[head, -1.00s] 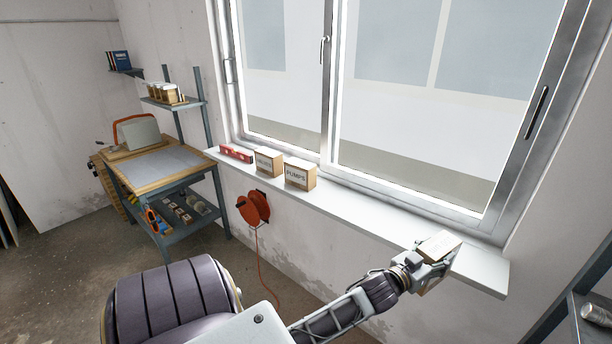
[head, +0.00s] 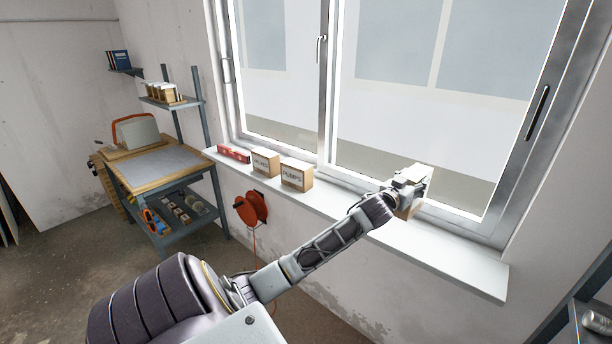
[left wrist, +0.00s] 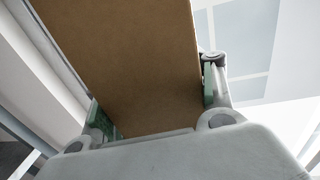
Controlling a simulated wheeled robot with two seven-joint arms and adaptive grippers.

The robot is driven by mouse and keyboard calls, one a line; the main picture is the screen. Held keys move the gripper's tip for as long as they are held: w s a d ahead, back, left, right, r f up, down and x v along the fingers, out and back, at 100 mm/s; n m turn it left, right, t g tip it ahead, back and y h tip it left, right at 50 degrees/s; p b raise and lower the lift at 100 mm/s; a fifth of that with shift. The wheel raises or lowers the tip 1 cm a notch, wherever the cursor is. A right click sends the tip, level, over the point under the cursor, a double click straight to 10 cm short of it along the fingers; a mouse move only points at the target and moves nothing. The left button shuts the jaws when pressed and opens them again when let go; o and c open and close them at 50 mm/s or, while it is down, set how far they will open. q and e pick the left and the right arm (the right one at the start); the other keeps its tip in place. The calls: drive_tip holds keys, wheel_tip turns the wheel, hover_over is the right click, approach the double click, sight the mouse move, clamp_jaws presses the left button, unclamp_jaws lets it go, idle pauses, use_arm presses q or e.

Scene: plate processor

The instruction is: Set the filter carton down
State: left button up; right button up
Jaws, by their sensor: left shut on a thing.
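My left gripper (head: 410,185) is shut on a brown carton (head: 406,211), the filter carton, over the white window sill (head: 452,255). In the left wrist view the carton (left wrist: 125,60) fills the space between the two fingers of the gripper (left wrist: 155,115). In the head view the gripper covers much of the carton, and no label shows on it. I cannot tell whether its bottom touches the sill. My right gripper is not in view.
On the sill to the left stand a carton marked PUMPS (head: 296,174), another labelled carton (head: 265,161) and a red level (head: 234,153). The sill between PUMPS and my gripper is clear, as is its right end. The window (head: 430,100) rises behind.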

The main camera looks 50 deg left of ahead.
use_arm(q)
drive_tip(key=w+a+f+n+y, duration=0.1)
drive_tip(key=a, duration=0.5)
drive_tip(key=shift+w+a+f+y, duration=0.2)
drive_tip(key=shift+w+f+y, duration=0.15)
drive_tip(key=shift+f+y, duration=0.05)
drive_tip(key=shift+f, duration=0.15)
wheel_tip(320, 180, down, 6)
idle(0.3)
drive_tip(key=shift+f, duration=0.1)
drive_tip(key=shift+f, duration=1.8)
drive_tip(key=o, duration=1.5)
drive_tip(key=shift+f, duration=0.15)
drive_tip(key=shift+c, duration=0.2)
